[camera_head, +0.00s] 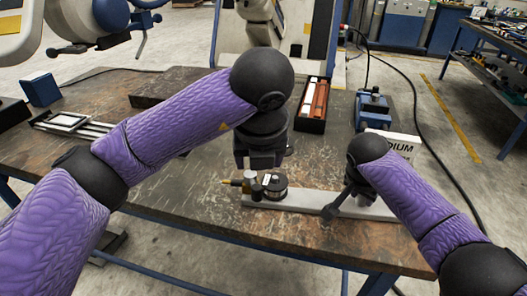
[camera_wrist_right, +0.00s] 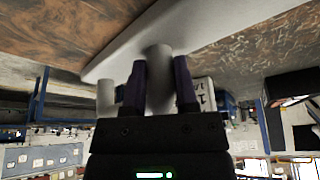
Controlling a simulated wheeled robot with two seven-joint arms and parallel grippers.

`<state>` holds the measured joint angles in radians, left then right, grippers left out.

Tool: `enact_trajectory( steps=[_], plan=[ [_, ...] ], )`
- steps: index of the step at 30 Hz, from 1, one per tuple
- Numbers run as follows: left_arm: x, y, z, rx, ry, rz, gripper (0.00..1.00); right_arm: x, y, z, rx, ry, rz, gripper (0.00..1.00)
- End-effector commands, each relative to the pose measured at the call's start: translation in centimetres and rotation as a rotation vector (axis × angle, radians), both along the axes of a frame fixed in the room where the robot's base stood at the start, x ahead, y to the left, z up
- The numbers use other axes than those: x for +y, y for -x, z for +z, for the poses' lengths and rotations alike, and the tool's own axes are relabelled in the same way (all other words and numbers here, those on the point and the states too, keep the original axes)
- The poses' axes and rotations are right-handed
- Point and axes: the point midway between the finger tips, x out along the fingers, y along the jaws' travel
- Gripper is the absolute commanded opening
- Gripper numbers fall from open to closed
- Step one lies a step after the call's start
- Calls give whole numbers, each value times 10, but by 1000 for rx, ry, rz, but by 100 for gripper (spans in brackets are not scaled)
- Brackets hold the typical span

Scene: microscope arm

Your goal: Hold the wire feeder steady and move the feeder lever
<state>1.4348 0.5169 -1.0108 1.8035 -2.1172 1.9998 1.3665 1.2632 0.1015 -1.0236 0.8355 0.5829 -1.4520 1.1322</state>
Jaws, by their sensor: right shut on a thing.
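The wire feeder has a long pale grey base (camera_head: 300,200) on the table, with a black round part (camera_head: 275,184) and a brass tip (camera_head: 233,182) at its left end. My left gripper (camera_head: 263,161) points down just behind these parts; its fingertips are hidden, so its opening cannot be told. My right gripper (camera_wrist_right: 160,65) is shut on a grey round post (camera_wrist_right: 158,92) at the pale base in the right wrist view. A dark rod with a knob (camera_head: 329,212) crosses the base below my right wrist. I cannot tell which part is the feeder lever.
A black tray (camera_head: 311,123) with reddish bars and a blue device (camera_head: 374,108) stand farther back. A white labelled box (camera_head: 404,148) is behind my right arm. A metal frame (camera_head: 72,123) and a blue box (camera_head: 41,90) lie at left. The front middle of the table is clear.

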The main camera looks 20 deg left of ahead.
Motion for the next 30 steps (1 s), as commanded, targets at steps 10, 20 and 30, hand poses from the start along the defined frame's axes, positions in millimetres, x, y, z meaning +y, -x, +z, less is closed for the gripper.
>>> enact_trajectory(
  steps=[10,20,30],
  plan=[
    [0,0,0,0,0,0,70,0,0,1,-1,0,0,78],
    [0,0,0,0,0,0,70,8,12,38,-5,-3,4,78],
    [0,0,0,0,0,0,70,22,38,107,-3,-1,2,78]
  ],
)
